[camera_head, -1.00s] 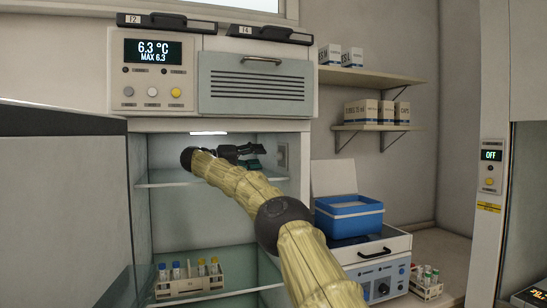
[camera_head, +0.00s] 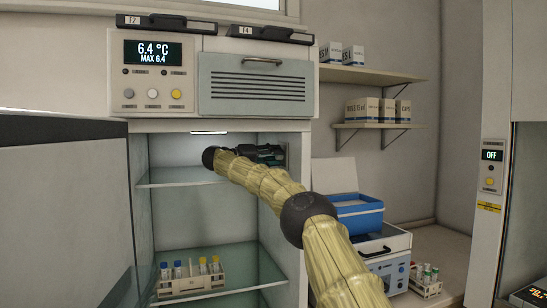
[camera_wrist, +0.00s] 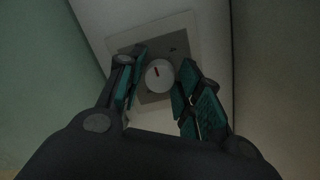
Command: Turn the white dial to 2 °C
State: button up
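The white dial (camera_wrist: 160,80) shows in the wrist view, round with a red pointer mark near its upper part, on a grey plate (camera_wrist: 181,42) fixed to a wall. My gripper (camera_wrist: 162,68) is open, its teal-padded fingers to the left and right of the dial; contact cannot be told. In the head view my gripper (camera_head: 268,153) reaches inside the open fridge near its right inner wall, and the dial is hidden there. The fridge display (camera_head: 153,52) reads 6.4 °C, MAX 6.4.
A glass shelf (camera_head: 175,177) lies below my gripper. A rack of capped tubes (camera_head: 192,283) stands on the lower shelf. The open fridge door (camera_head: 70,215) is at the left. A blue box (camera_head: 360,219) sits on a benchtop device outside, to the right.

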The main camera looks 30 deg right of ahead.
jog(key=c, duration=0.4)
jog(key=shift+c, duration=0.2)
jog(key=shift+n, duration=0.3)
jog(key=n+p, duration=0.2)
jog(key=n, duration=0.2)
jog(key=shift+r, duration=0.15)
jog(key=shift+n+y+p, duration=0.4)
jog(key=shift+n+p, duration=1)
jog(key=shift+n, duration=0.5)
jog(key=shift+f, duration=0.2)
jog(key=o, duration=1)
jog(key=shift+w, duration=0.1)
